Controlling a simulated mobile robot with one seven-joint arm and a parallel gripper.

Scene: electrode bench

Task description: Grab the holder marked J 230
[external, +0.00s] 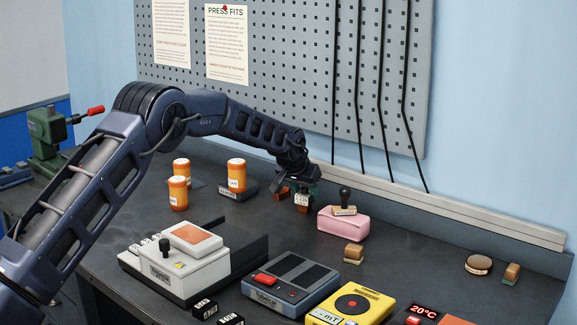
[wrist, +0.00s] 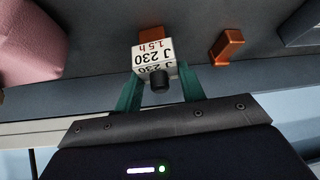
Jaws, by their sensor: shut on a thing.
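The holder marked J 230 (wrist: 153,55) is a small white block with black "J 230" and red "1.5 h" lettering and a dark round knob. It sits between the two green fingers of my gripper (wrist: 158,90), which are shut on it. In the external view the holder (external: 302,199) shows as a small pale block under my gripper (external: 302,188), near the back of the bench. I cannot tell whether it touches the bench top.
An orange-brown block (wrist: 226,46) lies beside the holder. A pink block (external: 343,222) with a stamp stands to its right in the external view. Orange bottles (external: 236,176) stand to the left. Several devices, including a yellow one (external: 350,302), fill the front.

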